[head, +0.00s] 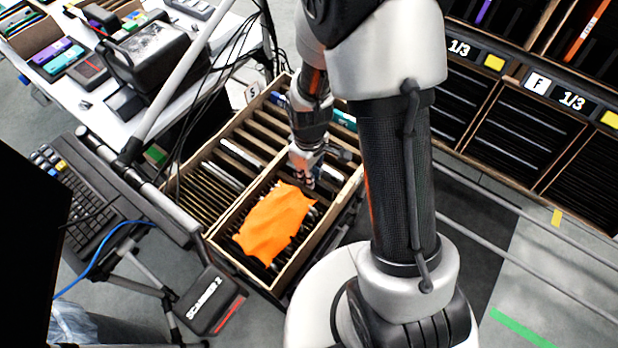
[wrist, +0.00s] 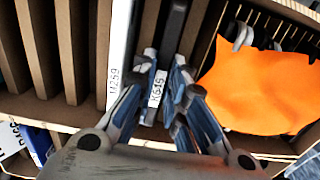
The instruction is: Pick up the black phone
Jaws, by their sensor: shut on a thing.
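The black phone (wrist: 174,28) stands on edge in a slot of the wooden carton, with a white label on its near end in the wrist view. My gripper (wrist: 165,66) is shut on it, one finger on each side. In the head view my gripper (head: 304,168) reaches down into the carton beside the orange cloth. The phone cannot be made out there. It is still among the dividers, and its lower part is hidden.
A white labelled device (wrist: 121,50) stands just left of the phone. An orange cloth (head: 274,224) covers part of the wooden carton (head: 222,232). A scanner (head: 213,300) and a keyboard (head: 85,205) are at the left. Shelves (head: 520,130) stand at the right.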

